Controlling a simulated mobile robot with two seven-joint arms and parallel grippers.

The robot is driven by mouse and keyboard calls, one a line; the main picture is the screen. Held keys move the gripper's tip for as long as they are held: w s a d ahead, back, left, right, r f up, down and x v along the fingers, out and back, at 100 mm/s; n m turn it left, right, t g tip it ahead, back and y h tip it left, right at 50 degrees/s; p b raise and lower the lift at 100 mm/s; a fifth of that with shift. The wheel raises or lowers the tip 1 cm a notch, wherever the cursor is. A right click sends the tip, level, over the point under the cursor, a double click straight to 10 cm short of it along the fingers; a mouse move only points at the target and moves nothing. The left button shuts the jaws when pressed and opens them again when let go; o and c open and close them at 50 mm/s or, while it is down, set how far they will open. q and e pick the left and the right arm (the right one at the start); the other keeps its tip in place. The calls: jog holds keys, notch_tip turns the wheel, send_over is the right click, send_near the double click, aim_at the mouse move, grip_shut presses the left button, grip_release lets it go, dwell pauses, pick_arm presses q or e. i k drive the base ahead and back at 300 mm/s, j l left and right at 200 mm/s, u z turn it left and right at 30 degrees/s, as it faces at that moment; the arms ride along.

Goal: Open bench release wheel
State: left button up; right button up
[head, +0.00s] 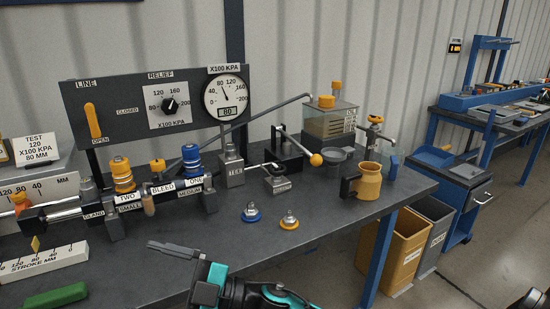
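I cannot tell for sure which part is the release wheel. A small grey block (277,182) with a dark round top and a label too small to read stands near the middle of the bench (330,215). A yellow-topped tap-like fitting (376,120) stands at the back right. My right gripper (152,246) is at the bottom, its arm seeming to come from the lower right. Its grey fingers point left over the front of the bench, apart from both fittings. Whether they are open or shut is unclear. My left gripper is not in view.
The gauge panel (190,80) carries a yellow line lever and a black relief knob. A long pump handle (275,111) slants above the bench. Blue (251,213) and yellow (289,221) couplers lie in front. A yellow jug (368,184) stands at the right. Bins (393,255) stand beside the bench.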

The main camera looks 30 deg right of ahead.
aim_at(274, 170)
jog(key=i+l, duration=0.2)
jog(key=l, duration=0.15)
jog(key=i+l+u, duration=0.15)
jog(key=l, duration=0.2)
jog(key=i+l, duration=0.2)
jog(key=l, duration=0.2)
jog(key=i+l+u, duration=0.15)
jog(key=l, duration=0.25)
